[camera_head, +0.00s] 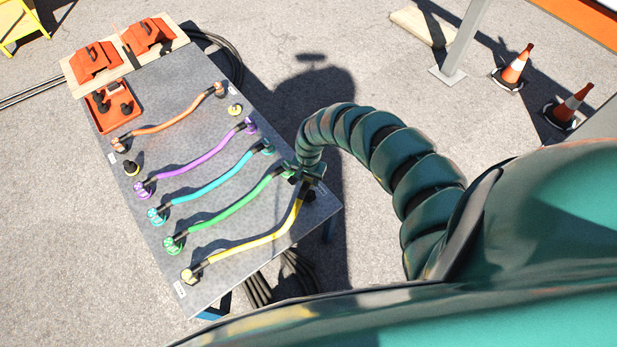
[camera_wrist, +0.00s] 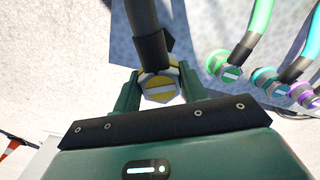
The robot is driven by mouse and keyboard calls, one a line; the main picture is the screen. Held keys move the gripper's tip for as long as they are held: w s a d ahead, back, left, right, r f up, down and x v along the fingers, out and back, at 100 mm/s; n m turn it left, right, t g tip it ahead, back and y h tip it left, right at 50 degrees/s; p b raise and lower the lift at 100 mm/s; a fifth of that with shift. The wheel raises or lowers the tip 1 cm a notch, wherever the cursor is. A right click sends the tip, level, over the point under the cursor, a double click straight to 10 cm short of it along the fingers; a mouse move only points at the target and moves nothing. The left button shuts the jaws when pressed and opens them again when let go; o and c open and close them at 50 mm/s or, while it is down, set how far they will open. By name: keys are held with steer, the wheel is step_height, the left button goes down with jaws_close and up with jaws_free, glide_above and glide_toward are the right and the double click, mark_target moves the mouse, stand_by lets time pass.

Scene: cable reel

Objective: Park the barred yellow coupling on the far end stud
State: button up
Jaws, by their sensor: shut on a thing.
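The barred yellow coupling (camera_wrist: 160,88) shows in the wrist view as a yellow hexagon with a pale bar across its face. It sits between the two fingers of my gripper (camera_wrist: 160,92), which is shut on it. A dark sleeve joins it to the yellow cable (camera_head: 250,243). In the head view my gripper (camera_head: 308,176) is at the table's right edge, and its body hides the coupling. The cable's other yellow coupling (camera_head: 188,275) is at the near left.
Green (camera_head: 232,207), cyan (camera_head: 212,183), purple (camera_head: 198,163) and orange (camera_head: 168,122) cables lie across the grey table (camera_head: 170,85). An orange tray (camera_head: 113,108) and two orange boxes (camera_head: 97,61) are at the far end. The green cable's right end is close to my gripper.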

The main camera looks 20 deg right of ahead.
step_height(320, 180, down, 6)
steer(key=b, duration=0.5)
steer(key=shift+f+b, duration=0.2)
steer(key=shift+b, duration=0.1)
steer(key=shift+f+b, duration=0.4)
steer(key=shift+f, duration=0.35)
steer(key=shift+f, duration=0.4)
steer(key=o, duration=1.2)
steer(key=shift+a+r, duration=0.1)
steer(key=shift+r, duration=0.85)
steer(key=shift+r+p, duration=0.3)
steer(key=shift+r, duration=0.4)
step_height(320, 180, up, 12)
steer(key=shift+r+p, duration=0.1)
steer(key=shift+p, duration=0.95)
steer(key=shift+r+p, duration=0.3)
steer(key=shift+r, duration=0.6)
